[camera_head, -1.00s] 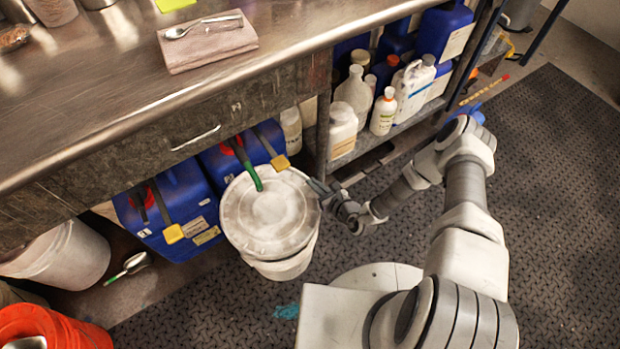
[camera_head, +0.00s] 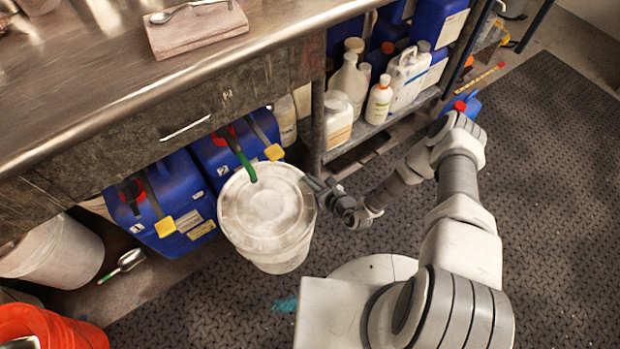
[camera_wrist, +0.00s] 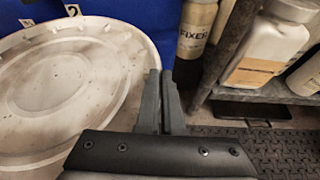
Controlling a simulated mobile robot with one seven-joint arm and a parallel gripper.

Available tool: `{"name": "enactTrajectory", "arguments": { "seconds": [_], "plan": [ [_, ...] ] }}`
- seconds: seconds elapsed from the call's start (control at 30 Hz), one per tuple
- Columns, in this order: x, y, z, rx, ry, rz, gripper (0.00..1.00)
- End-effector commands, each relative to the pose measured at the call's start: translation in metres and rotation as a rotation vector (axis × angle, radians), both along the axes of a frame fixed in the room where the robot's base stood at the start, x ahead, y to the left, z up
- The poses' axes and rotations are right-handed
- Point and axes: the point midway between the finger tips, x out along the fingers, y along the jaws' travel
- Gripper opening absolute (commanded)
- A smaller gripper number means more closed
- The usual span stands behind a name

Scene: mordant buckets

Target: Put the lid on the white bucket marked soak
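The round white lid (camera_head: 265,208) is stained and lies level over the mouth of the white bucket (camera_head: 280,263). I cannot tell whether its rim touches the bucket all round. No soak mark is readable. My gripper (camera_head: 312,184) is at the lid's right edge. In the wrist view my gripper's fingers (camera_wrist: 161,100) are close together at the rim of the lid (camera_wrist: 70,90) and appear shut on it; the fingers hide the pinched spot. The bucket wall is hidden in the wrist view.
Blue jugs (camera_head: 168,205) stand behind the bucket under the steel bench (camera_head: 90,80). A green strip (camera_head: 243,163) overlaps the lid's far edge in view. Bottles fill the shelf (camera_head: 365,133) at right. An orange bucket (camera_head: 60,330) is front left. The mat (camera_head: 560,190) is clear at right.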

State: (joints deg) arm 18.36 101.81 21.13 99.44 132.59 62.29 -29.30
Motion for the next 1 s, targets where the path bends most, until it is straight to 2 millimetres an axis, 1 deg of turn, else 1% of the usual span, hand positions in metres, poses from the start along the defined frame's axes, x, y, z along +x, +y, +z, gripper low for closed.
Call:
{"name": "enactTrajectory", "arguments": {
  "seconds": [0.03,0.23,1.0],
  "plan": [
    [0.0,0.0,-0.009,0.001,0.0,0.0,0.0],
    [0.0,0.001,-0.019,0.002,0.001,0.0,0.0],
    [0.0,0.0,-0.018,0.002,0.0,0.0,0.0]
  ]
}}
